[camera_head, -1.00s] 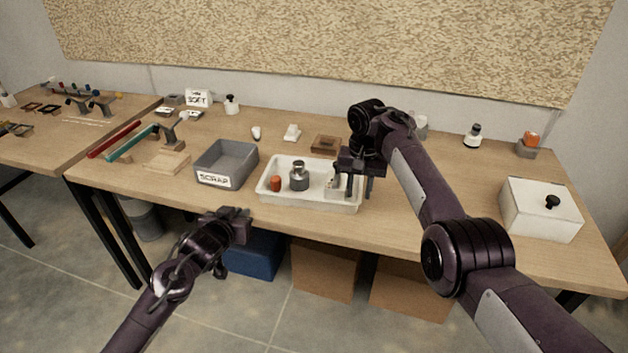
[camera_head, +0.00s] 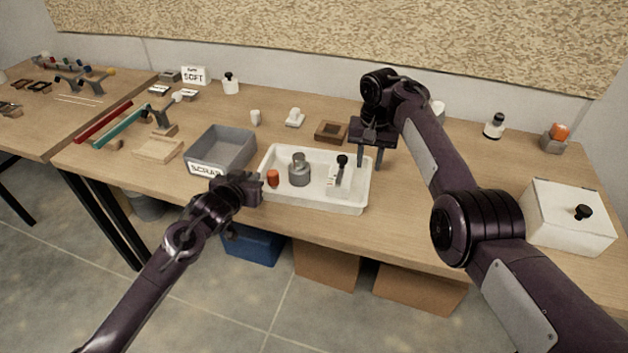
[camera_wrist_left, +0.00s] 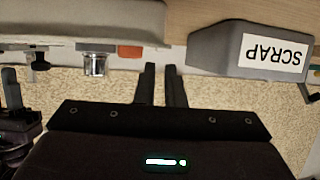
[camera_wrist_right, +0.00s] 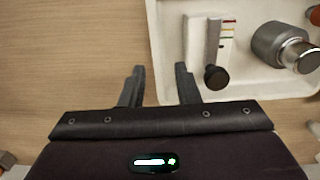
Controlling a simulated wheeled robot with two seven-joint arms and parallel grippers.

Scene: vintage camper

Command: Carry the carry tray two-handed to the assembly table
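The white carry tray (camera_head: 325,204) sits on the wooden table. It holds an orange-red piece (camera_head: 273,178), a grey metal cylinder (camera_head: 299,171) and a pale block with a black knob (camera_head: 340,180). My left gripper (camera_head: 257,190) is near the tray's left end, beside the scrap bin; its fingers (camera_wrist_left: 160,68) show a narrow gap with nothing between them. My right gripper (camera_head: 370,160) is at the tray's right end, fingers down. In the right wrist view its fingers (camera_wrist_right: 158,70) are spread, with the tray's edge appearing between them. Contact with the rim cannot be told.
The grey scrap bin (camera_head: 232,142) stands close to the tray's left. A white lidded box (camera_head: 565,213) is at the right. A brown wooden block (camera_head: 331,131) and small white items lie behind the tray. Another table (camera_head: 35,135) stands at the far left. Boxes are underneath.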

